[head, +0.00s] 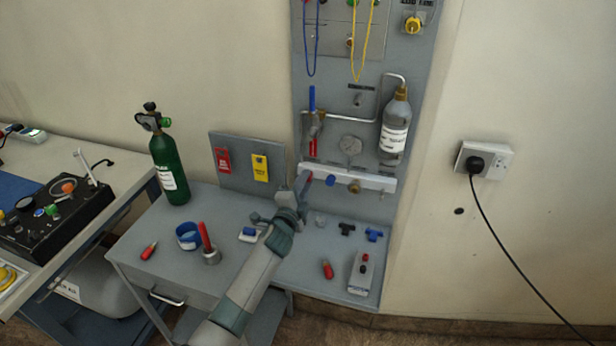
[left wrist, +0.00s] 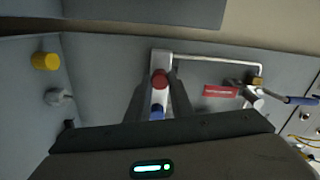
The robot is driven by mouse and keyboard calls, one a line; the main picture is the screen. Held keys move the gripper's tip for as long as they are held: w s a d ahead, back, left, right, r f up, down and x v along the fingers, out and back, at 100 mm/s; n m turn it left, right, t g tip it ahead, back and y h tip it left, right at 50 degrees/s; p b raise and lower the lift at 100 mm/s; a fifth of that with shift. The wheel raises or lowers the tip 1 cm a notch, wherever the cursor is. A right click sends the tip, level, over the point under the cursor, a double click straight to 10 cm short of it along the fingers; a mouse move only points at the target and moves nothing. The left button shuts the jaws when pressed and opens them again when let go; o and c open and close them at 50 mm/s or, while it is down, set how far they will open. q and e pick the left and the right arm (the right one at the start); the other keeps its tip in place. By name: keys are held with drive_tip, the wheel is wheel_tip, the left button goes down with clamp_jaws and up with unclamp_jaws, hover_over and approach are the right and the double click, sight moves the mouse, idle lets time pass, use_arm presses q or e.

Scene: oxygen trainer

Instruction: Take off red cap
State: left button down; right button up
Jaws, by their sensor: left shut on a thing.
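The red cap (left wrist: 160,79) sits on the white manifold bar (left wrist: 161,58) on the grey wall panel, and it shows small at the bar's left end in the head view (head: 309,175). My left gripper (head: 304,184) reaches up to it from below. In the left wrist view its two dark fingers (left wrist: 160,84) stand on either side of the red cap and are shut on it. The cap appears still at the bar. A blue cap (left wrist: 157,113) is beside it on the same bar. My right gripper is not in view.
A grey workbench (head: 225,275) below holds a green cylinder (head: 170,165), a blue tape roll (head: 188,236), a red-handled tool (head: 207,240) and small parts. A clear bottle (head: 396,125) and a gauge (head: 350,146) are on the panel near the bar.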

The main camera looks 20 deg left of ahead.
use_arm(q)
drive_tip(key=n, duration=0.3)
drive_tip(key=shift+f, duration=0.1)
drive_tip(key=shift+n, duration=0.3)
drive_tip(key=n, duration=0.3)
drive_tip(key=shift+p, duration=0.4)
drive_tip(key=shift+n, duration=0.6)
drive_tip(key=c, duration=1.6)
unclamp_jaws()
drive_tip(key=shift+o, duration=0.2)
drive_tip(key=shift+s, duration=0.15)
